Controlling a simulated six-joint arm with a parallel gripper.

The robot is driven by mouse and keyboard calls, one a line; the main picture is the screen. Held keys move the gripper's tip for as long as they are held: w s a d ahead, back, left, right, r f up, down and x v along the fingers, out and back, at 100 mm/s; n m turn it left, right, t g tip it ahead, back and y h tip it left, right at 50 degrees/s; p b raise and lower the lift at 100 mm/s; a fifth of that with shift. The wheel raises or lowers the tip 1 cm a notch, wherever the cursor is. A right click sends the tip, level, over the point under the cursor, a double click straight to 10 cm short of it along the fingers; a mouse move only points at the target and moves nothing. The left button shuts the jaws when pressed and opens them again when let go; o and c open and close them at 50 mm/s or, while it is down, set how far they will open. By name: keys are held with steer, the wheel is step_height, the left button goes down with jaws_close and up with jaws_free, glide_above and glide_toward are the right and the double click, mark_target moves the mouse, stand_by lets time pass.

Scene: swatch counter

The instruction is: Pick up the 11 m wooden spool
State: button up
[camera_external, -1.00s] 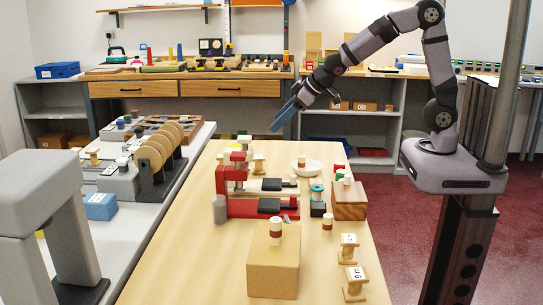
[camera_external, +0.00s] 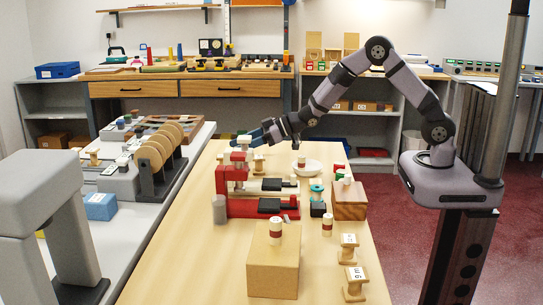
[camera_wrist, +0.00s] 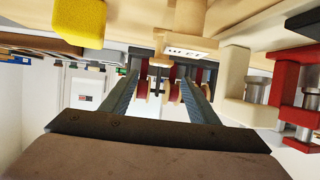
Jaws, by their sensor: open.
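A wooden spool with a white label (camera_wrist: 188,49) appears upside down in the wrist view, just beyond my fingertips; the label looks like 11 m but is small. In the external view, a plain wooden spool (camera_external: 258,165) on the table below my gripper is probably the same one. My gripper (camera_external: 256,137) is open, reaching left above the far part of the table. Its two fingers also show in the wrist view (camera_wrist: 163,68), with the spool at their far end, not clearly between them.
A red clamp-like stand (camera_external: 228,190) with a pale piece on top stands close to my gripper; it shows at the right of the wrist view (camera_wrist: 285,85). A yellow block (camera_wrist: 80,22) is nearby. A white dish (camera_external: 307,168) and a wooden box (camera_external: 272,272) are also on the table.

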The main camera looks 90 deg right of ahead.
mark_target(219, 156)
steer(key=shift+f, duration=0.75)
steer(key=shift+p+x, duration=0.8)
steer(key=shift+x, duration=2.9)
steer(key=shift+s+f, duration=0.1)
steer(key=c, duration=1.1)
